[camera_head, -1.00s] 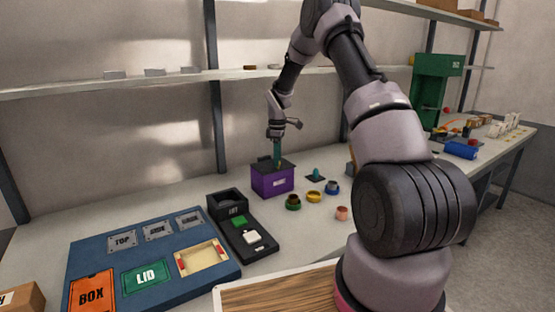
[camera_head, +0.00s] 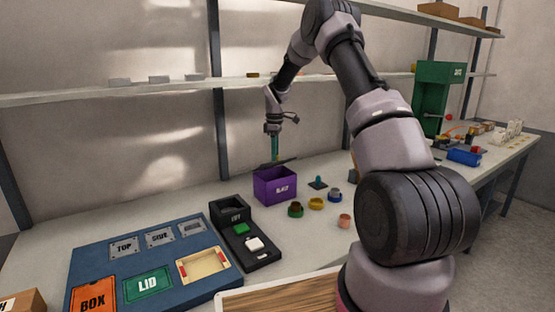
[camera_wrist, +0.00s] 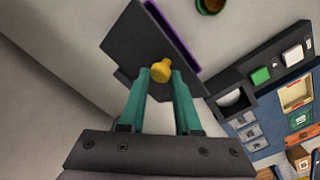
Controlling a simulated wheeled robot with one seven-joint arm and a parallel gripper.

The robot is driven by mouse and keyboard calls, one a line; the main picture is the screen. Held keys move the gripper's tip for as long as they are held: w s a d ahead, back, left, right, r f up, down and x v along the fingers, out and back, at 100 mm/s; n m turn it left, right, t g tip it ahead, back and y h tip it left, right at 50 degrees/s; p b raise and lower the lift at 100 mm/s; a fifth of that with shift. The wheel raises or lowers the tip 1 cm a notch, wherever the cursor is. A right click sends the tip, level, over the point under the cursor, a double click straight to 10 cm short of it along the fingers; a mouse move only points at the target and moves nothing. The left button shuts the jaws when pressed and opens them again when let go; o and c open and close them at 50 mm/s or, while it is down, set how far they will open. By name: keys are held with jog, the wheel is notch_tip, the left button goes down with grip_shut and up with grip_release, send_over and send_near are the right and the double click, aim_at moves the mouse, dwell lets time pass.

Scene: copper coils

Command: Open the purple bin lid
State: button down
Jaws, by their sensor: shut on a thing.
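The purple bin (camera_head: 275,188) stands on the bench near the wall, with a label on its front. Its dark lid (camera_head: 287,160) is raised and tilted above the bin, seen nearly edge-on, and a dark opening shows beneath it. In the wrist view the lid (camera_wrist: 140,38) is a dark plate with a yellow knob (camera_wrist: 161,71). My gripper (camera_head: 275,158) reaches down from above. Its teal fingers are shut on the knob, as the wrist view (camera_wrist: 160,78) shows. A strip of the purple bin (camera_wrist: 172,30) shows past the lid; the bin's inside is mostly hidden.
A black tray (camera_head: 262,258) with green and white blocks lies left of the bin. A blue sorting board (camera_head: 95,262) is farther left. Several small coloured rings and cups, including a yellow ring (camera_head: 316,203), sit to the right. A shelf (camera_head: 110,89) runs above.

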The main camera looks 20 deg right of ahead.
jog(key=shift+w+d+r, duration=0.1)
jog(key=shift+w+r, duration=0.1)
jog(key=shift+w, duration=0.35)
jog(key=shift+w+r, duration=0.2)
jog(key=shift+w, duration=0.3)
jog(key=shift+d, duration=0.1)
jog(key=c, duration=0.6)
grip_release()
jog(key=shift+w+f, duration=0.1)
jog(key=shift+f, duration=0.1)
